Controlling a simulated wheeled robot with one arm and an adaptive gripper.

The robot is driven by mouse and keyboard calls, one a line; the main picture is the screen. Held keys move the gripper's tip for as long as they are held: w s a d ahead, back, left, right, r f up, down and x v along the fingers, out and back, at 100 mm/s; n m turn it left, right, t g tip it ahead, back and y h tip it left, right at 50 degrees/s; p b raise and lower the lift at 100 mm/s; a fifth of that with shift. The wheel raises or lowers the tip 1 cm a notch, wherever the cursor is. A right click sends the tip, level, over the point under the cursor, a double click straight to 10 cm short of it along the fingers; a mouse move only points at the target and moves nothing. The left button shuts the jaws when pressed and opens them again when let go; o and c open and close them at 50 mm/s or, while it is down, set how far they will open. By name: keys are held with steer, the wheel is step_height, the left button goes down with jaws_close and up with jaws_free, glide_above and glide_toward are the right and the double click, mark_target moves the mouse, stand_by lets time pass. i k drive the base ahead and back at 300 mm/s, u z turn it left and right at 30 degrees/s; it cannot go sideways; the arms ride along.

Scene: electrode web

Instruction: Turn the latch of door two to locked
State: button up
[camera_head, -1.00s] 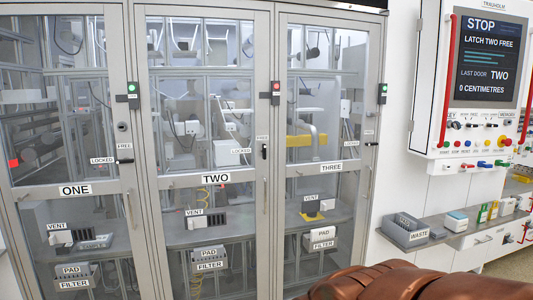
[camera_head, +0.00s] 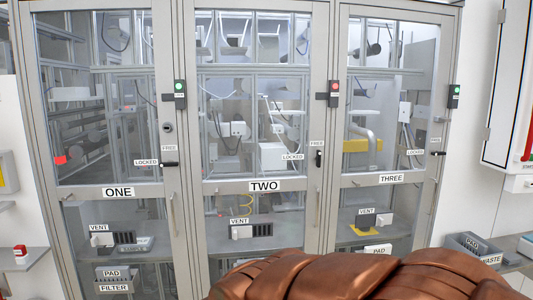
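Door two (camera_head: 265,186) is the middle of three glass doors in a grey frame and looks closed. Its black latch (camera_head: 318,158) stands upright on the right post, with a FREE label (camera_head: 316,143) above it and a LOCKED label (camera_head: 292,156) to its left. The lamp box (camera_head: 334,93) above the latch glows red. My copper-coloured arm (camera_head: 375,277) fills the lower right in front of the doors. My gripper's fingers are not in view.
Door one's latch (camera_head: 170,164) and door three's latch (camera_head: 438,153) lie level, with green lamps above. A grey waste bin (camera_head: 465,244) sits on a shelf at right. A small red-topped container (camera_head: 20,254) stands on a left shelf. A panel cabinet edge (camera_head: 503,100) is at far right.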

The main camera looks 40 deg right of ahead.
mark_target(311, 182)
steer(key=u, duration=0.05)
steer(key=i, duration=0.8)
steer(key=z, duration=0.65)
steer(key=i, duration=0.6)
steer(key=z, duration=0.4)
